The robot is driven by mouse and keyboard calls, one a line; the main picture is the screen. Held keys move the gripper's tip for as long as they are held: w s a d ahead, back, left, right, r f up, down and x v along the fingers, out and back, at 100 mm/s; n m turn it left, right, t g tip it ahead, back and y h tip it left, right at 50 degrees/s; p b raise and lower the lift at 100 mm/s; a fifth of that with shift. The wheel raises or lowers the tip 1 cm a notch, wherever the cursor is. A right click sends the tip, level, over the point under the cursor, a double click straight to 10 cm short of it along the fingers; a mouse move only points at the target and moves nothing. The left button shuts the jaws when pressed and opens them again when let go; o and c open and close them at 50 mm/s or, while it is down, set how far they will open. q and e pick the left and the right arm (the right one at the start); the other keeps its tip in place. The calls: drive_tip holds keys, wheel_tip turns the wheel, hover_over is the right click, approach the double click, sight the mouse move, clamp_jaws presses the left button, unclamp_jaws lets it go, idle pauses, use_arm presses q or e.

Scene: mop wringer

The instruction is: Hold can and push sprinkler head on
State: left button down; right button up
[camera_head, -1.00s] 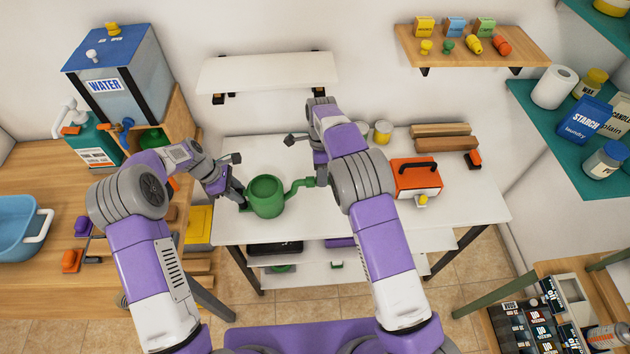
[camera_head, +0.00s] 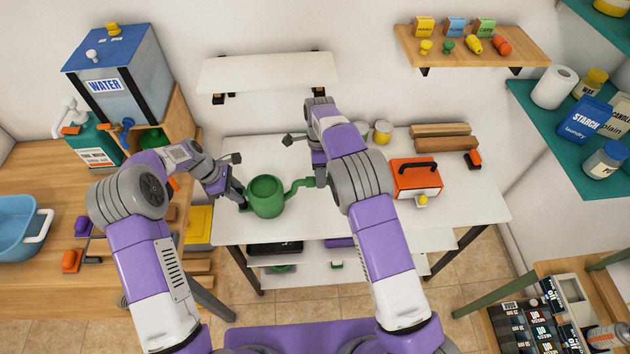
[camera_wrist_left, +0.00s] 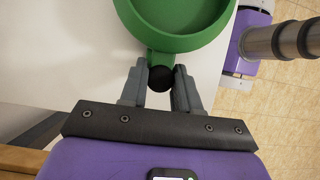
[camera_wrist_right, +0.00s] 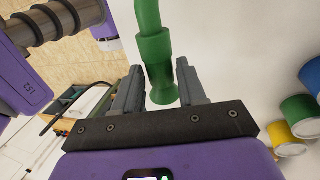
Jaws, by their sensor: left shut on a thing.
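The green watering can (camera_head: 266,196) stands upright on the white table, its spout pointing right. My left gripper (camera_head: 243,203) is shut on the can's handle at its left side; a dark round part (camera_wrist_left: 160,78) shows between the fingers in the left wrist view. The green sprinkler head (camera_wrist_right: 160,75) is at the spout's end, in line with the spout (camera_wrist_right: 148,18); how deeply it sits cannot be told. My right gripper (camera_wrist_right: 159,92) has its fingers apart on either side of the head, looking open. In the head view, the arm partly hides the head.
An orange toolbox (camera_head: 417,180) stands to the right on the white table (camera_head: 470,203). Paint tins (camera_head: 382,132) stand behind my right arm, and wood blocks (camera_head: 443,135) lie at the back. The table around the can's front is clear.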

drive_tip(key=o, duration=0.3)
drive_tip(key=v, duration=1.2)
idle(0.4)
use_arm(q)
drive_tip(key=c, duration=0.7)
unclamp_jaws()
drive_tip(key=shift+c, duration=0.2)
